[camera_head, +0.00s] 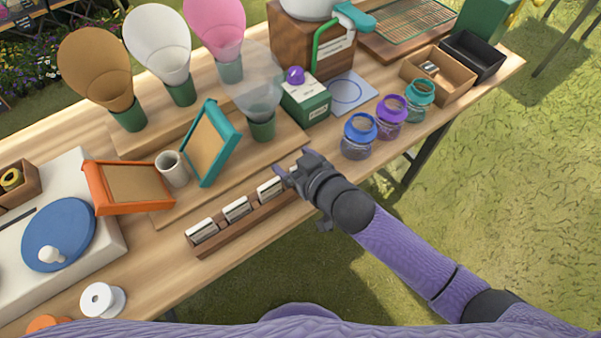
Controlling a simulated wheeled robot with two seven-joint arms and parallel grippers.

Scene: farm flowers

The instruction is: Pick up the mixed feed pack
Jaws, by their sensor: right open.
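Several small white, dark-edged packs stand in a row in a long wooden holder (213,242) along the front of the table. One is the left pack (201,231), one the middle pack (236,208), and one the pack farther right (270,188). Their labels are too small to read, so I cannot tell which is the mixed feed pack. My right gripper (284,176) is open at the right end of the holder, close to the right pack. It hides that end, and I cannot tell whether it touches a pack. My left gripper is not in view.
Jars with blue (360,127), purple (391,109) and teal (420,92) lids stand right of the gripper. A teal frame (213,143), a white cup (173,168) and an orange frame (128,187) stand behind the holder. Grass lies beyond the table's front edge.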

